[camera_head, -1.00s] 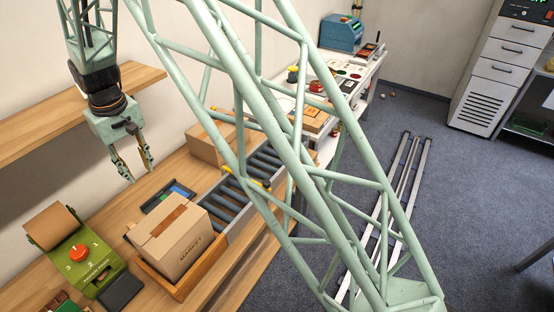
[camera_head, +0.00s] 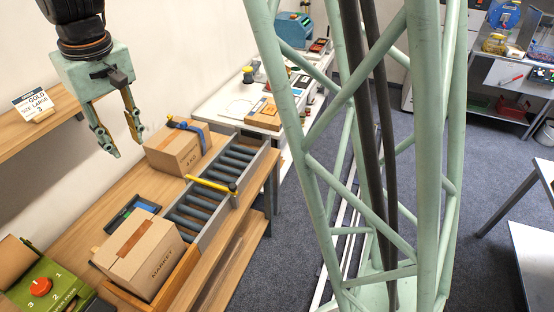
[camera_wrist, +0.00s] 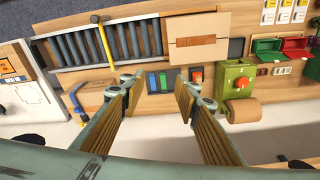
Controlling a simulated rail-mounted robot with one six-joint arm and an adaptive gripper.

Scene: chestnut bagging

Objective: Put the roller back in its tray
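My gripper (camera_head: 127,147) is open and empty, above the bench left of a far cardboard box (camera_head: 174,153). Its spread fingers (camera_wrist: 158,92) show in the wrist view. A blue item with a yellow end (camera_head: 189,128) lies at the far box; I cannot tell whether it is the roller.
A roller conveyor (camera_head: 205,205) with a yellow bar (camera_head: 211,184) runs along the bench. A closed box (camera_head: 140,258) stands in a wooden frame at its near end. A green dial machine (camera_head: 45,289) is at lower left. A shelf (camera_head: 30,138) juts from the wall.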

